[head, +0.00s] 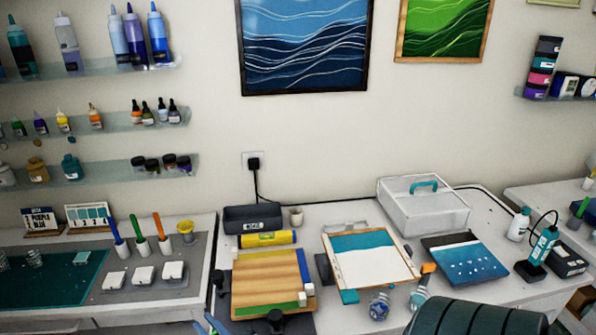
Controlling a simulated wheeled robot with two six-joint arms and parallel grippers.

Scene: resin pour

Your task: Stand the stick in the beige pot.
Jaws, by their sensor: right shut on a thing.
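The small beige pot (296,217) stands upright at the back of the table, just right of a dark grey bin. Nothing can be seen standing in it. A dark shape at the bottom edge, left of centre, looks like my right gripper (275,320). It is shut, well in front of the pot and apart from it. The stick in its jaws cannot be made out at this size. My left gripper is not in view.
A dark grey bin (252,218), a yellow level (267,239) and a wooden board (268,276) lie near the pot. A framed teal-and-white panel (370,260) is right of them. A clear lidded box (424,208) stands behind.

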